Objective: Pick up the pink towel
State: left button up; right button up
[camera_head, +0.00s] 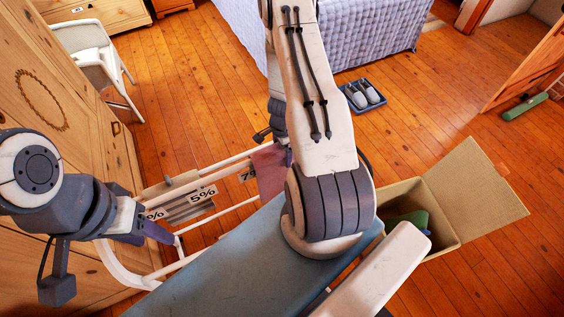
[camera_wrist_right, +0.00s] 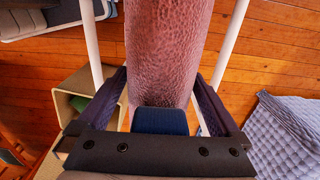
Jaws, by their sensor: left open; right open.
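The pink towel (camera_head: 270,172) hangs over a white rail beside the blue-grey board, partly hidden by my right arm. In the right wrist view the towel (camera_wrist_right: 165,55) runs down the middle, between the spread fingers of my right gripper (camera_wrist_right: 161,78). That gripper is open, with a gap on both sides of the towel; I cannot tell whether it touches. In the head view my right gripper is mostly hidden behind its arm. My left gripper (camera_head: 158,233) is open and empty near the left end of the white rails, apart from the towel.
The blue-grey board (camera_head: 225,262) lies in front. An open cardboard box (camera_head: 440,213) with a green thing inside stands at right. A wooden wardrobe (camera_head: 75,120) and white chair (camera_head: 95,50) are left. A tray (camera_head: 352,99) of slippers sits by the bed (camera_head: 375,45).

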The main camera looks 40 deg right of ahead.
grip_shut()
jog(key=shift+r, duration=0.15)
